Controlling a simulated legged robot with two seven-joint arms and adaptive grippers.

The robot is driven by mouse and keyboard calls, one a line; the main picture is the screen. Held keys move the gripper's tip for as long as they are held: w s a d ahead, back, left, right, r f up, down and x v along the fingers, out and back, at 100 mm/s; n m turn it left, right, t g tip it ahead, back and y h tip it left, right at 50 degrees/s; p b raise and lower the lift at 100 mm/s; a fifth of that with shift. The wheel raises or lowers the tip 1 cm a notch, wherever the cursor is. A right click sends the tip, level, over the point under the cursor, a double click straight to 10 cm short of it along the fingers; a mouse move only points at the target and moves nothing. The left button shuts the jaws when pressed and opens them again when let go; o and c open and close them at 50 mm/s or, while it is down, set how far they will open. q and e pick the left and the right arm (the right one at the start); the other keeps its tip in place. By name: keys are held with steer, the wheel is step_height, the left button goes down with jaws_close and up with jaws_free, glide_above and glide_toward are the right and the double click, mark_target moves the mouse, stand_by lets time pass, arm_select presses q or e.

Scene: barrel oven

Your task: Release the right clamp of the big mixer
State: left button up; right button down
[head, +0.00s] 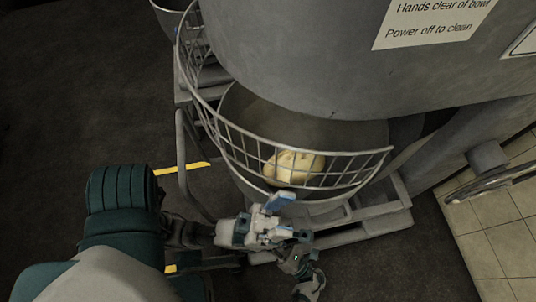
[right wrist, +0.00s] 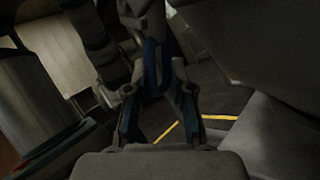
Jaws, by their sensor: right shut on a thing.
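The big mixer (head: 290,60) is a grey machine with a wire guard (head: 235,150) around its bowl (head: 240,110). Pale dough (head: 293,167) lies in the bowl behind the wires. My left gripper (head: 280,203), white with blue fingers, is just below the guard's front rim; I cannot tell whether its fingers are open. In the right wrist view my right gripper (right wrist: 155,85) is shut on a dark part between its fingers. That view is dim, and I cannot tell whether this part is the right clamp. I cannot make out a clamp clearly in the head view.
The mixer's base frame (head: 385,221) stands low on the dark floor. Yellow strips (head: 182,168) mark the floor, which is open at left. A metal bar (head: 490,181) is at the right over pale tiles (head: 485,225).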

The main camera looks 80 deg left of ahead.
steer(key=shift+s+f, duration=0.1)
steer(key=shift+f, duration=0.3)
steer(key=c, duration=1.3)
jaws_free()
steer(key=shift+c, duration=0.2)
steer(key=o, duration=0.4)
steer(key=shift+c, duration=0.2)
steer(key=shift+a, duration=0.1)
steer(key=shift+r, duration=0.1)
